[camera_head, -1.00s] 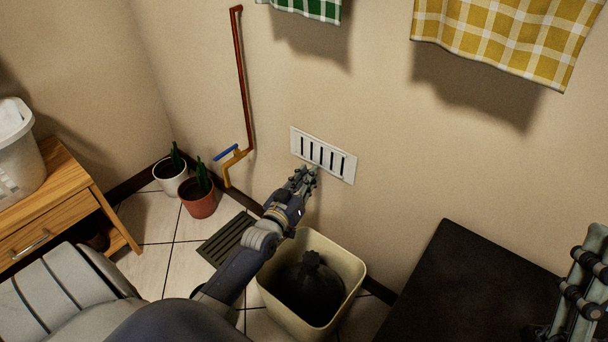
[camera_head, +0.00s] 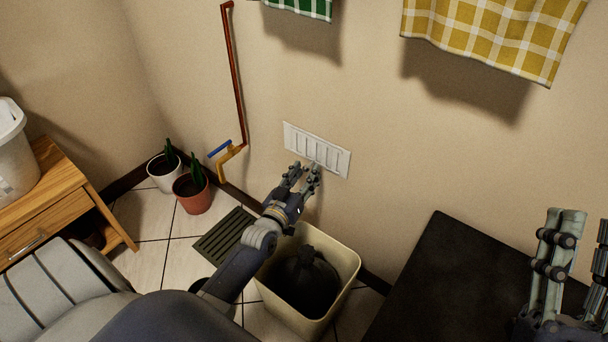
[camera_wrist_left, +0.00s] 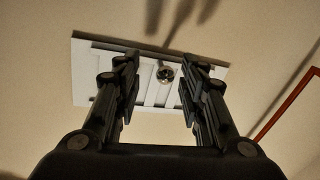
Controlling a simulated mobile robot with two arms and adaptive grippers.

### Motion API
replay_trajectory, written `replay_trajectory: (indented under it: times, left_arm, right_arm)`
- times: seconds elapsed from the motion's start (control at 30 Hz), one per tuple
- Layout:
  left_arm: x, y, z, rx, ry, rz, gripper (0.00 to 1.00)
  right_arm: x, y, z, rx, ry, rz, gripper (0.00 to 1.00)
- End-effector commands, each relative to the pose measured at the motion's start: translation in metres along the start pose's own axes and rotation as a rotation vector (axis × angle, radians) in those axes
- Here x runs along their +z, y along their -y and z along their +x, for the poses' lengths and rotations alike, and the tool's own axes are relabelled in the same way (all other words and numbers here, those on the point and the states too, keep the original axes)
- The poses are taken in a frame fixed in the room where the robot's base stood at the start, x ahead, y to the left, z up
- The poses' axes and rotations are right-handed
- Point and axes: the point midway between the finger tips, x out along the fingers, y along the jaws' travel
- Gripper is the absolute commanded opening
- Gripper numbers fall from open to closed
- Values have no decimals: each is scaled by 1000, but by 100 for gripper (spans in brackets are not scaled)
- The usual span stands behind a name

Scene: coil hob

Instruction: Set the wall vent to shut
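The white wall vent (camera_head: 318,149) is fixed low on the beige wall. Its slots look pale and covered, with no dark gaps in the head view. In the left wrist view the vent (camera_wrist_left: 82,78) fills the upper middle, with a small round shiny knob (camera_wrist_left: 164,74) on it. My left gripper (camera_head: 304,168) is just in front of the vent's lower edge. Its two fingers are spread, and the left wrist view shows the knob between them, with a gap on both sides. My right gripper (camera_head: 584,224) is at the right edge, its fingers apart and empty, partly out of frame.
A cream bin (camera_head: 350,262) with a black bag stands below my left arm. A dark-topped surface (camera_head: 440,275) is at the right. A red pipe with a yellow-and-blue valve (camera_head: 229,152) is left of the vent. Potted plants (camera_head: 192,193) and a floor grate (camera_head: 222,236) lie further left.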

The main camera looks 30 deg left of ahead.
Motion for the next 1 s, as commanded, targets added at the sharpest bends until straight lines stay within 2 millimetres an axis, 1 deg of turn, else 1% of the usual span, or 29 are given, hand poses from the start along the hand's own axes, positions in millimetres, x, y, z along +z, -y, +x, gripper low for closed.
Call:
replay_trajectory:
  times: [0.13,0.27,0.37,0.6,0.7,0.83,1.0]
  left_arm:
    - [0,1,-2,-1,-1,1,38]
    - [0,1,-13,-1,0,0,38]
    - [1,1,-30,-1,2,0,38]
    - [1,0,-78,-1,3,0,38]
    - [1,0,-95,-1,2,1,38]
    - [1,0,-110,0,2,0,38]
    - [0,0,-120,0,0,0,38]
  right_arm:
    - [0,0,0,-1,-1,1,40]
    - [0,0,0,-1,-1,1,40]
    - [0,0,0,-1,-1,1,40]
    - [0,0,0,0,-1,1,40]
    - [0,0,0,0,-1,1,40]
    - [0,0,0,0,-1,1,40]
    - [0,0,0,0,-1,1,40]
